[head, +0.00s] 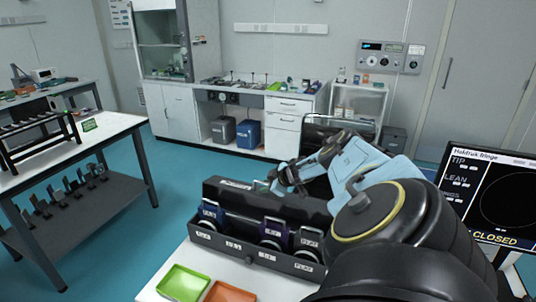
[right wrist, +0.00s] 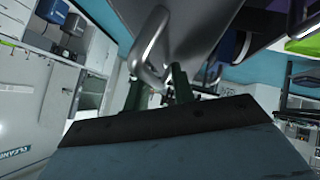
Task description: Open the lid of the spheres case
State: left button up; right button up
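A long black case (head: 227,243) stands on the white table in the head view. It holds blue and dark pieces in a row, with white labels along its front. A dark panel (head: 237,185) stands upright along its back; I cannot read its label. My right gripper (head: 284,180) is at the top of this panel. In the right wrist view a bent metal handle (right wrist: 151,48) on a grey panel (right wrist: 205,25) lies in front of and close to my two fingers (right wrist: 157,90). Whether they grip it is unclear. My left gripper is out of view.
A green tray (head: 183,283) and an orange tray (head: 230,292) lie in front of the case. A monitor (head: 500,200) stands at the right. A side table (head: 75,150) with a black rack is at the left. Blue floor lies open between it and the back bench.

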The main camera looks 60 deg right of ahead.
jog(key=shift+o, duration=0.5)
jog(key=shift+s+r, duration=0.35)
jog(key=shift+s, duration=0.15)
jog(key=v, duration=0.4)
jog(key=shift+p, duration=0.3)
jog(key=b+v, duration=0.3)
jog(key=v, duration=0.5)
jog(key=shift+r, duration=0.2)
jog(key=shift+a, duration=0.1)
